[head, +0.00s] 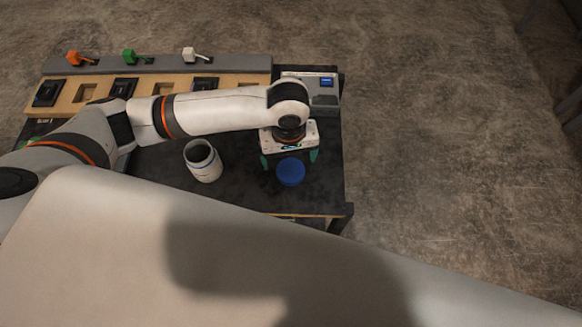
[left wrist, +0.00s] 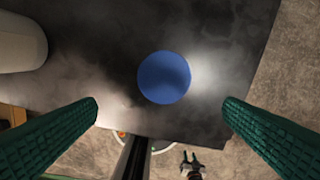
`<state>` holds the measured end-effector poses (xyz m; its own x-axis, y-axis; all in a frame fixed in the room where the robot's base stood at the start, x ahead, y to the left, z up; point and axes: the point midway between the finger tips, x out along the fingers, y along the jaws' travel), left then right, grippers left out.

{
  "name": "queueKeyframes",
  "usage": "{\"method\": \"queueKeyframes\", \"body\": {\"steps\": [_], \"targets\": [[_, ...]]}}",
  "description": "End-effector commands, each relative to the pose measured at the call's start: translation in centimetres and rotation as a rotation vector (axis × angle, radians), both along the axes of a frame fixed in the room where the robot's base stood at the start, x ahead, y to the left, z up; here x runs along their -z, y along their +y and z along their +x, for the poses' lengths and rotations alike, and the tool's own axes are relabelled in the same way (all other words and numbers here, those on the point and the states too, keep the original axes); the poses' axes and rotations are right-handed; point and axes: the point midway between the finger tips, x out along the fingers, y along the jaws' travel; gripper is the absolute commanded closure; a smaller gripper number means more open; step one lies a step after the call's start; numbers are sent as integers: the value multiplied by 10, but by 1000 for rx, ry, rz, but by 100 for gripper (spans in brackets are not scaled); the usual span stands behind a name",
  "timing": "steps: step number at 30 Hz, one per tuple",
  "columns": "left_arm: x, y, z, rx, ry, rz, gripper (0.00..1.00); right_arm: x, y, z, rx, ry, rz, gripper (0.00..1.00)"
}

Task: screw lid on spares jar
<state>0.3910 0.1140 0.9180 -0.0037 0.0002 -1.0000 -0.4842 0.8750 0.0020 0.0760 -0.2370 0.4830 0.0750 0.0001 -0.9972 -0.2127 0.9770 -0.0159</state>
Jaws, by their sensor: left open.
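The blue round lid (head: 291,172) lies on the dark table toward its right front. It also shows in the left wrist view (left wrist: 164,77), apart from both fingers. The spares jar (head: 203,161), white with a dark open mouth, stands upright on the table to the left of the lid. Its side shows at the upper left of the left wrist view (left wrist: 20,42). My left gripper (head: 289,158) is open and empty above the table by the lid. Its green fingers (left wrist: 162,104) are spread wider than the lid. My right gripper is not seen in the head view.
A wooden console panel (head: 165,90) with square recesses and black blocks runs along the back of the table (head: 236,185). Orange, green (head: 128,55) and white levers stand on the grey strip behind it. A grey box with a blue patch (head: 327,82) stands at the back right.

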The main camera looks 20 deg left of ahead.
Motion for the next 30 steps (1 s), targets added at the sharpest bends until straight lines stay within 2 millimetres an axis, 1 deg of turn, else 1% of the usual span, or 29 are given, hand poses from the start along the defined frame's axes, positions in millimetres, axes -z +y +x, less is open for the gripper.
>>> {"method": "queueKeyframes", "body": {"steps": [1,3,5,9,15,19,22,25,27,30], "targets": [[9,1,0,-1,2,2,9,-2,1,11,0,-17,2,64],[19,0,0,0,1,2,9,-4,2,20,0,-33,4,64],[27,0,0,0,2,1,9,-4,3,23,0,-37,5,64],[34,0,0,2,-1,0,9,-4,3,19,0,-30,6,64],[35,0,1,2,-1,0,9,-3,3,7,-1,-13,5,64],[37,0,1,1,-1,0,9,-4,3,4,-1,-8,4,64],[48,-1,6,0,0,1,9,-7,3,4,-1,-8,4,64],[63,-1,11,0,0,2,9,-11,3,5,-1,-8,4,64],[74,-1,11,1,0,1,9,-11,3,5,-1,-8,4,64],[83,-1,10,2,-1,2,9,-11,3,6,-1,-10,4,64]]}}
